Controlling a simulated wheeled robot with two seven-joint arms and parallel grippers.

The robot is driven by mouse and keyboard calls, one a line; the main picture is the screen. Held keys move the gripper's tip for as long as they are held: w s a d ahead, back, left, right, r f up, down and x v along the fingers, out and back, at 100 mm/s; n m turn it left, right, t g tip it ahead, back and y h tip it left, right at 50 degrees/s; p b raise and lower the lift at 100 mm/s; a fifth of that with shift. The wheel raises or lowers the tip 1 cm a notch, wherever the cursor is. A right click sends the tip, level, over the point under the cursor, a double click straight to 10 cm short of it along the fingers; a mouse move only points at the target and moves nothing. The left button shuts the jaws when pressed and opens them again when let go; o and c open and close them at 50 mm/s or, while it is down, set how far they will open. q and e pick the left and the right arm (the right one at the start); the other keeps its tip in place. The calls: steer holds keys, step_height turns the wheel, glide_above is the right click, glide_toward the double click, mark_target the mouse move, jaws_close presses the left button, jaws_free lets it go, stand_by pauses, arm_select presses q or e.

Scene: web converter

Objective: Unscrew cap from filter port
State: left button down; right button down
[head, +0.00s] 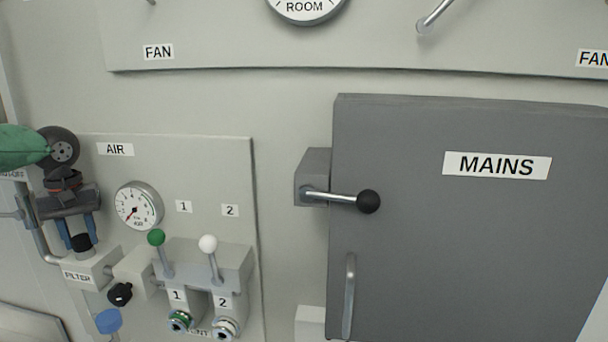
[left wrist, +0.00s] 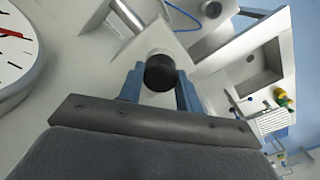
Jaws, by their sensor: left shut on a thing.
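The black cap (head: 82,243) is at the top of the pale filter block (head: 78,277), which has a FILTER label on its front. My left gripper (head: 78,238) comes down from above with its two blue fingers, one on each side of the cap, and is shut on it. In the left wrist view the dark round cap (left wrist: 160,73) lies between the blue fingers of my left gripper (left wrist: 159,85). The filter port under the cap is hidden, and I cannot tell whether the cap still touches it. My right gripper is not in view.
The AIR gauge (head: 138,205) is right of my left gripper. Levers with green (head: 156,237) and white (head: 208,243) knobs stand right of the filter block. A black knob (head: 120,294) and a blue knob (head: 109,320) sit below. The grey MAINS box (head: 470,225) projects at right.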

arm_select(q)
steer(key=shift+n, duration=0.9)
steer(key=shift+n, duration=1)
steer(key=shift+s+d+n, duration=0.1)
steer(key=shift+n, duration=0.9)
steer(key=shift+r+n, duration=0.1)
steer(key=shift+n, duration=1.9)
